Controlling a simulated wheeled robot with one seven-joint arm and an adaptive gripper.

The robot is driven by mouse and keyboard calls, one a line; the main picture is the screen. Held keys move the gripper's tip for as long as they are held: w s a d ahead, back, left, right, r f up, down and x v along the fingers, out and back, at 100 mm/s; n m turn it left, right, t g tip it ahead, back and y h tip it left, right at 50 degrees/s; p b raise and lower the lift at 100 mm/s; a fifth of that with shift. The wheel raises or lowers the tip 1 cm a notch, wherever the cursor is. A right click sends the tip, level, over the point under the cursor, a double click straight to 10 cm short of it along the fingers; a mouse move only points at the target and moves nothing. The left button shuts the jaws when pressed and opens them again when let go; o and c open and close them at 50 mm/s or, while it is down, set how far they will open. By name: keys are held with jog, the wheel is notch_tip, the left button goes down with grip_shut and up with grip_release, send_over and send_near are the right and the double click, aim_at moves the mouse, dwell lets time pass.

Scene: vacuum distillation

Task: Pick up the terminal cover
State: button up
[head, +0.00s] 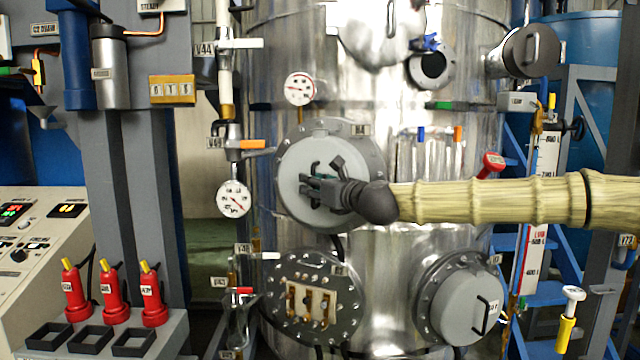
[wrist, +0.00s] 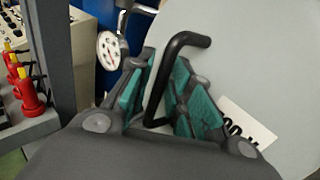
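A round light-grey cover (head: 300,158) with a black bar handle sits on the upper bolted flange of the steel vessel; I take it as the terminal cover. In the wrist view the cover (wrist: 265,60) fills the right side, with a partly hidden white label. Its bent black handle (wrist: 186,39) runs between my fingers. My gripper (head: 312,188) is in front of the cover, and its teal-padded fingers (wrist: 165,68) stand on both sides of the handle with a gap showing. The handle's lower end is close to the fingers; contact is unclear.
Below left is an open flange (head: 311,302) with brass terminals. Below right is another grey cover (head: 470,306) with a handle. Gauges (head: 234,198) and valve pipes stand left of the vessel. Red plugs (head: 152,293) stand on the console at far left.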

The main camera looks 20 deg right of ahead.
grip_shut()
jog(key=shift+r, duration=0.1)
